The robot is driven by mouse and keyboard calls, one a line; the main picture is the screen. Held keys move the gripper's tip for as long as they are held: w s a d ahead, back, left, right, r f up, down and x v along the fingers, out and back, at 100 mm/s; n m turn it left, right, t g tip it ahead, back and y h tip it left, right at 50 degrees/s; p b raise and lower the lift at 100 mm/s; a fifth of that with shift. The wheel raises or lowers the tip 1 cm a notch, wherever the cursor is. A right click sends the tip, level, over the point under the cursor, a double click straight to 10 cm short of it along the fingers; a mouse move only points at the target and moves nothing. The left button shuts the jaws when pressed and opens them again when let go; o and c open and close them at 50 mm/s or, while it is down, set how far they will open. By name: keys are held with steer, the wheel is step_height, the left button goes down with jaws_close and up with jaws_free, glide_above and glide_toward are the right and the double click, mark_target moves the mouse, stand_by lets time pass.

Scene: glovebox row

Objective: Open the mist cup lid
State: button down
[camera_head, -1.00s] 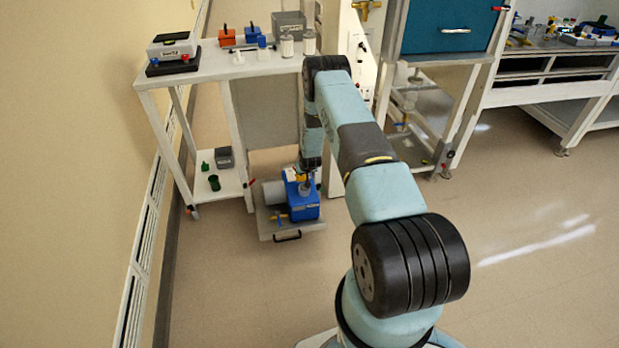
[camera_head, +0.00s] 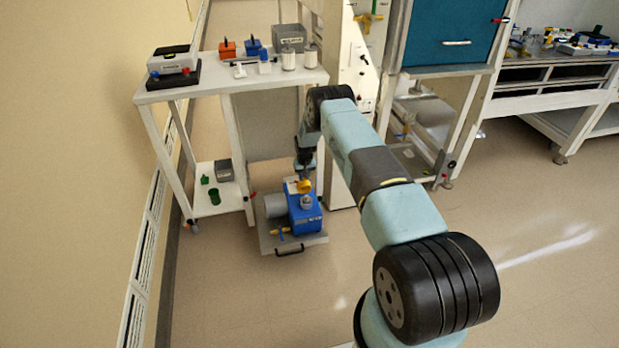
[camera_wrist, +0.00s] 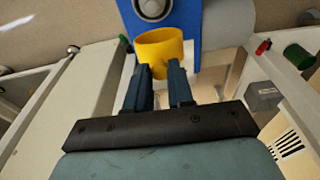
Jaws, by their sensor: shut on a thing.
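The blue pump (camera_head: 304,215) stands low by the white bench. A short grey round cup (camera_head: 307,202) is on its top; it shows partly at the top edge of the wrist view (camera_wrist: 152,8). The yellow lid (camera_head: 305,186) is just behind and above the grey cup, not covering it in the head view. In the wrist view the yellow lid (camera_wrist: 160,46) looks like a hollow ring beside the cup. My gripper (camera_wrist: 160,68) is shut on the lid's near rim. Whether the lid still touches the cup is hidden.
The pump is on a grey tray (camera_head: 268,243) with a black front handle (camera_head: 289,250). The white bench (camera_head: 225,78) holds jars and small devices above. Its lower shelf (camera_head: 222,190) holds a green cup (camera_head: 214,196). Floor in front is clear.

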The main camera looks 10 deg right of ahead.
steer(key=shift+s+f, duration=0.15)
steer(key=shift+f, duration=0.05)
steer(key=c, duration=1.2)
jaws_free()
steer(key=shift+c, duration=0.2)
steer(key=shift+o, duration=1.3)
steer(key=shift+r, duration=0.15)
step_height(320, 180, up, 13)
steer(key=s, duration=0.1)
steer(key=shift+s+r, duration=0.15)
steer(key=shift+s, duration=0.15)
